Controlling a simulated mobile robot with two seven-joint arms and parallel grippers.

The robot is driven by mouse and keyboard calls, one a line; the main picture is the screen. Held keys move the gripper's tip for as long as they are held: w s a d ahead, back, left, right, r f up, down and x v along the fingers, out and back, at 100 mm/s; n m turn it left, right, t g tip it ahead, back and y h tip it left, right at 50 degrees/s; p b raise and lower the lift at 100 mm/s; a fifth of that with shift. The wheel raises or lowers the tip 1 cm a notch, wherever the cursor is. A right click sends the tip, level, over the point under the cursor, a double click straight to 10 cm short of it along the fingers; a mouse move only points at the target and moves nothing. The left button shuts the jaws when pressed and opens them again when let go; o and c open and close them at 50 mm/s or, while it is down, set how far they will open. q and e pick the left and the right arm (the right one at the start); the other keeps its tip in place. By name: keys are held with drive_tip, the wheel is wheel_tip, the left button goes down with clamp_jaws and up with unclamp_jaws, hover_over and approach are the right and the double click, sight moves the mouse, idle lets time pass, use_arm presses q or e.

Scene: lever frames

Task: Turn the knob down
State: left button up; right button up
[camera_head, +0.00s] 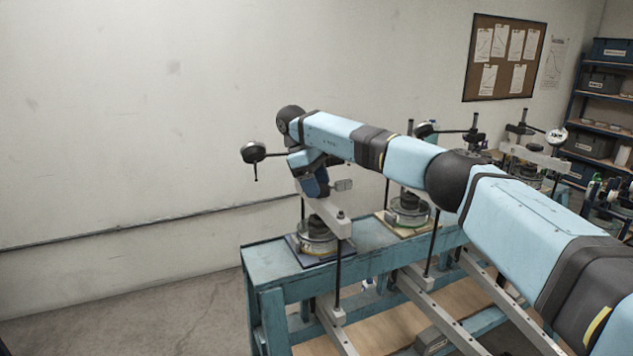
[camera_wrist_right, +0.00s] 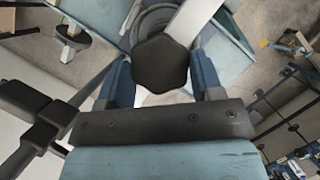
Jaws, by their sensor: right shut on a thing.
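The black lobed knob (camera_wrist_right: 160,63) sits between the two blue fingers of my right gripper (camera_wrist_right: 163,82) in the right wrist view. The gripper is shut on it. In the head view my right gripper (camera_head: 316,186) points down at the top of the nearest lever frame, and it hides the knob there. The frame's pale beam (camera_head: 326,216) slopes below the gripper, above a round metal piece (camera_head: 318,240) on a dark mat. My left gripper is not in view.
The frame stands on a blue bench (camera_head: 270,262). Similar lever frames (camera_head: 408,208) stand farther right, partly behind my right arm. A black round weight (camera_head: 253,152) sticks out left of the gripper. Shelves (camera_head: 600,100) and a pinboard (camera_head: 503,57) are at the back right.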

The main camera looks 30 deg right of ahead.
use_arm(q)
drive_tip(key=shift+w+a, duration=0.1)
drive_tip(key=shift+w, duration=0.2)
use_arm(e)
drive_tip(key=shift+f, duration=0.1)
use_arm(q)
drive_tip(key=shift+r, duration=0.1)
use_arm(e)
drive_tip(key=o, duration=0.9)
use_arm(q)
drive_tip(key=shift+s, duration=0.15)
use_arm(e)
drive_tip(key=shift+w+a+r, duration=0.15)
drive_tip(key=shift+w+r, duration=0.05)
drive_tip(key=shift+r, duration=0.35)
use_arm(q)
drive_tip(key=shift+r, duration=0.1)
use_arm(e)
drive_tip(key=shift+v, duration=6.35)
